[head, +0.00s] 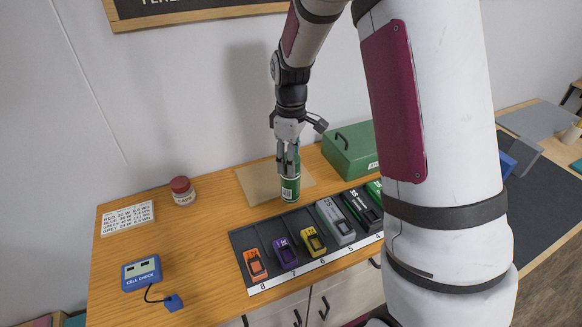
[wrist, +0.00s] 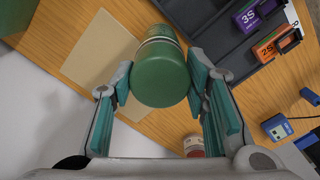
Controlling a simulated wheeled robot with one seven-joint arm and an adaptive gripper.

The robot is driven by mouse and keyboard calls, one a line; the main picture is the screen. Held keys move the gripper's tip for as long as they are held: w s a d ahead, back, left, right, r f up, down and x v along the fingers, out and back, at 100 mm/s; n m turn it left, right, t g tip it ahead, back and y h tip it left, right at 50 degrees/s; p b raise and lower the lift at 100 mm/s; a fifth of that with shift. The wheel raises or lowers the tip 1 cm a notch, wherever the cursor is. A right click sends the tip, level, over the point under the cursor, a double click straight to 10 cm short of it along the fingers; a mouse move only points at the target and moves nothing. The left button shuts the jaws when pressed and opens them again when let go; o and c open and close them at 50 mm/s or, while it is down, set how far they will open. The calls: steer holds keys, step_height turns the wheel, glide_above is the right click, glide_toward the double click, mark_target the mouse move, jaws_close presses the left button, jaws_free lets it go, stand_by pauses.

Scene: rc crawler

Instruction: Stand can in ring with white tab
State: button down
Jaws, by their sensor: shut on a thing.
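A green can (head: 290,190) with a pale label stands upright in my gripper (head: 288,165) over the wooden bench, close behind the dark tray. I cannot tell whether its base touches the bench. In the wrist view the can's green round top (wrist: 160,76) sits between the two teal-padded fingers of my gripper (wrist: 161,84), which are shut on it. A tan mat (head: 257,185) lies flat on the bench behind and left of the can. I can make out no ring and no white tab in either view.
A dark tray (head: 242,240) with numbered slots holds several batteries in front of the can. A green box (head: 350,152) stands to the right. A red-lidded caps jar (head: 183,191), a white text card (head: 128,217) and a blue cell checker (head: 141,272) are left. The bench's left middle is clear.

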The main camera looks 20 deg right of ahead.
mark_target(291, 179)
steer(key=shift+f, duration=1.35)
steer(key=c, duration=0.9)
jaws_free()
steer(key=shift+f, duration=0.15)
